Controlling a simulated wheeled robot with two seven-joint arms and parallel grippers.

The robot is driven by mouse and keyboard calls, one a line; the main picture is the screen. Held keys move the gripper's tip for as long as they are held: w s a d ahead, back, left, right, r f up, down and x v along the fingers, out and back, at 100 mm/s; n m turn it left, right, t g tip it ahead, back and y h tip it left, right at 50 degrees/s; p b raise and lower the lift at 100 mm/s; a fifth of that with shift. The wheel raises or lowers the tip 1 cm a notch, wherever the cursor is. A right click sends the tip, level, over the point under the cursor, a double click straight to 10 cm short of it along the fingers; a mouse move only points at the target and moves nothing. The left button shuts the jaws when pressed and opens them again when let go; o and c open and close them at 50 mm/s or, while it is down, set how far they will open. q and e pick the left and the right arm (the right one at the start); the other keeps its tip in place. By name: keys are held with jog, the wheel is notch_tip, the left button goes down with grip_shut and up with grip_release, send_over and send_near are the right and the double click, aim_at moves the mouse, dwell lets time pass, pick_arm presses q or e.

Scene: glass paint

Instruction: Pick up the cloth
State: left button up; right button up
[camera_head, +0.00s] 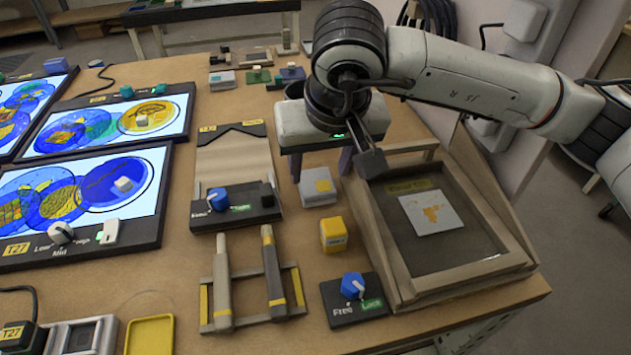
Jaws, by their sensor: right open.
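A flat white square with yellow stains (432,212), which looks like the cloth, lies inside a dark-floored tray with a raised wooden frame (455,292) at the right. My right gripper (325,165) points down over the table, left of the tray's far left corner. Its fingers are apart with nothing visible between them. It is apart from the cloth, to its upper left. The right arm comes in from the right, over the far side of the tray. My left gripper is out of view.
A grey block with a yellow patch (318,187) and a yellow cube (333,235) stand left of the tray. A blue-knob box (352,297) sits near its front left corner. A rack with two tools (248,280), a sloped stand (235,170) and lit panels (85,195) fill the left.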

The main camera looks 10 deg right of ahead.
aim_at(317, 183)
jog(key=shift+p+x, duration=0.35)
jog(key=shift+x, duration=2.4)
jog(key=c, duration=0.7)
jog(key=shift+r, duration=0.1)
notch_tip(317, 183, up, 10)
